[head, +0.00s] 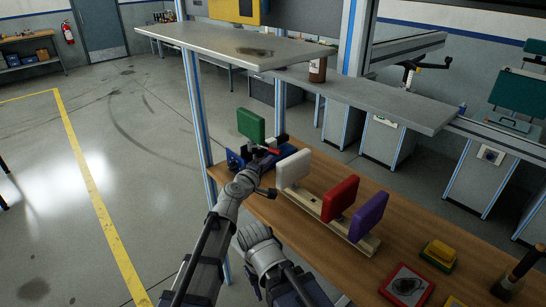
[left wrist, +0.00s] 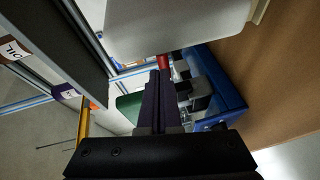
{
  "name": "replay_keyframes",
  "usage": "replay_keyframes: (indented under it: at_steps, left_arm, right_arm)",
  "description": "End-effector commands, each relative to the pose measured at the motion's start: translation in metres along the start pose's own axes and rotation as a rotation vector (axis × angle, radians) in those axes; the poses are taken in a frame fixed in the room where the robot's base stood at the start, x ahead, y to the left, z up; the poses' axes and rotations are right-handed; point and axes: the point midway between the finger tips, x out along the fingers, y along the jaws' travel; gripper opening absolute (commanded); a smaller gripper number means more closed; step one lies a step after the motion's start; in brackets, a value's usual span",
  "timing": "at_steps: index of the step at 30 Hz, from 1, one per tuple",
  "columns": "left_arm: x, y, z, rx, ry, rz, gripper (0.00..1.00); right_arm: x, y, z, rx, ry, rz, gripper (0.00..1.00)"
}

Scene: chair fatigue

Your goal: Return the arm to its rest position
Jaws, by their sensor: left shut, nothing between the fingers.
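My left arm reaches up from the bottom of the head view over the near edge of the wooden bench. Its gripper (head: 268,152) is at the bench's far left end, between the green panel (head: 251,125) and the white panel (head: 293,169). In the left wrist view the two dark fingers (left wrist: 158,85) lie together, shut and empty. The white panel (left wrist: 175,25) is close beside them and the green panel (left wrist: 128,106) is partly hidden behind them. A blue object (left wrist: 222,78) is also near the fingers. My right gripper is not identifiable in either view.
A red panel (head: 340,198) and a purple panel (head: 368,216) stand in a wooden rail (head: 312,205) with the white one. A yellow block (head: 439,252) and a red-framed item (head: 407,287) lie right. A grey shelf (head: 365,98) overhangs behind. Open floor (head: 60,190) lies left.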

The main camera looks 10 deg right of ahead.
Motion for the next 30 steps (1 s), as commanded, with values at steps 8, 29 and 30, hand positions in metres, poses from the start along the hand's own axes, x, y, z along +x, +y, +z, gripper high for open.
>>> replay_keyframes:
  at_steps: [8, 29, 30]
  left_arm:
    - [-0.029, 0.0, -0.001, 0.0, 0.003, 0.001, 0.0]
    - [-0.173, -0.159, -0.009, 0.598, -0.42, -0.604, 0.0]
    - [-0.191, -0.173, -0.013, 0.628, -0.457, -0.67, 0.0]
  right_arm:
    - [-0.004, 0.0, 0.0, 0.0, 0.0, 0.0, 0.5]
    - [-0.004, 0.0, 0.0, 0.0, 0.0, 0.0, 0.5]
    - [-0.004, 0.0, 0.0, 0.0, 0.0, 0.0, 0.5]
